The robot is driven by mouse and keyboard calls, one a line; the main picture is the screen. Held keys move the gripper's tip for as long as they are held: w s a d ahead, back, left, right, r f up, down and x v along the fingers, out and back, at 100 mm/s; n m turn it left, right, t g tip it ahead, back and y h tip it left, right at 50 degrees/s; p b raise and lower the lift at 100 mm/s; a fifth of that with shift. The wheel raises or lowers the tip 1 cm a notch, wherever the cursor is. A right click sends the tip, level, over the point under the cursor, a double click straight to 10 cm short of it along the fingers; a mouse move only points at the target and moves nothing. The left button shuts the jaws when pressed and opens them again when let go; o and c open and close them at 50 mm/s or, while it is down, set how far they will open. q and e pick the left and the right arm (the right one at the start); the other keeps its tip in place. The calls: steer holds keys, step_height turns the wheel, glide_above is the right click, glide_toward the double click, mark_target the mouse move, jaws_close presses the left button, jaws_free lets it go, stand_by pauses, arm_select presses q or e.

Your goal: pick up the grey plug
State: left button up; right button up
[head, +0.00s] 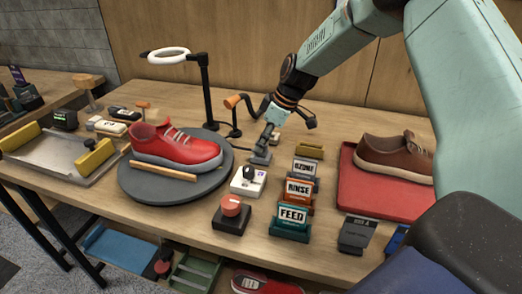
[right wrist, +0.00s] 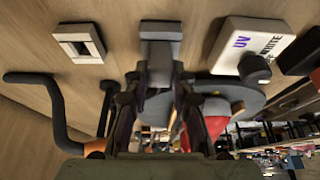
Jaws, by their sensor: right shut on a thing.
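The grey plug (head: 260,158) is a small block near the middle of the table, right of the round turntable. In the right wrist view the plug (right wrist: 160,50) sits between my fingers. My right gripper (head: 266,146) reaches down from the upper right and is shut on the plug; its fingers (right wrist: 158,80) flank it in the wrist view. The plug is at the tabletop; whether it touches the wood I cannot tell. My left gripper is not in view.
A white-framed socket (right wrist: 79,43) lies beside the plug. A white box with a black knob (head: 248,181) and label cards (head: 298,190) stand in front. A red sneaker (head: 175,145) rests on the grey turntable (head: 150,190). A brown shoe (head: 395,153) is on a red tray (head: 365,195).

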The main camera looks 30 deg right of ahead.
steer(key=shift+s, duration=0.15)
jaws_close()
